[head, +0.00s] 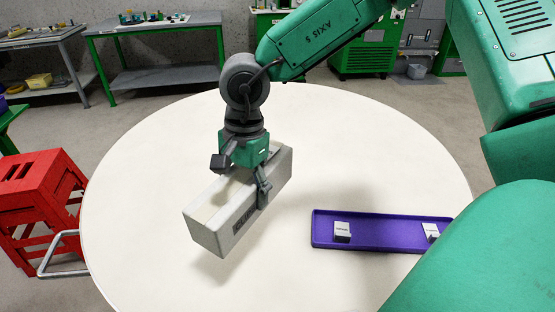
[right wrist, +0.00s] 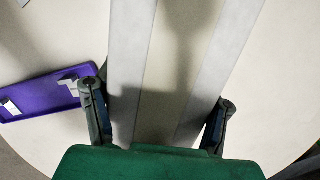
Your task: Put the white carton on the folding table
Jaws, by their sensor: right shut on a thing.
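A long white-grey carton (head: 212,222) with a dark label on its side is in my right gripper (head: 241,180). The gripper points down, with one finger on each side of the carton. The carton is held level over the round white table (head: 350,140), seemingly just above it, with a soft shadow under and beside it. In the right wrist view the carton (right wrist: 130,60) runs between the two fingers of my right gripper (right wrist: 158,118). The round white table looks like the folding table. My left gripper is not in view.
A purple tray (head: 375,243) with two small light blocks lies on the table, right of the carton. A red step stool (head: 38,195) stands at the left table edge. Green workbenches (head: 155,30) stand behind. The table's left and back parts are clear.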

